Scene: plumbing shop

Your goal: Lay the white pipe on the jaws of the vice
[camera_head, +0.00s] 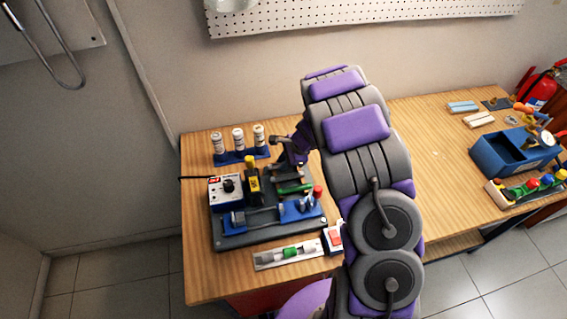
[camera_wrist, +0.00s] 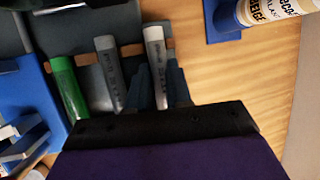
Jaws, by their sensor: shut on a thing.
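The white pipe (camera_wrist: 154,52) shows in the wrist view between the two dark fingers of my gripper (camera_wrist: 161,88), which is shut on it. The pipe lies across a brown strip, beside a grey pipe (camera_wrist: 109,70) and a green pipe (camera_wrist: 67,88). I cannot tell whether it still touches the strip. In the head view my arm hides the white pipe and most of my gripper. The blue vice (camera_head: 300,209) stands on the dark board, in front of the green pipe (camera_head: 295,188); its blue body (camera_wrist: 48,85) is at the left of the wrist view.
A blue rack (camera_head: 240,157) with several labelled bottles stands behind the board (camera_head: 272,237). A control box (camera_head: 226,190) and a yellow-topped tool (camera_head: 251,178) stand on the board. A blue toolbox (camera_head: 507,153) is far right; the bench between is mostly clear.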

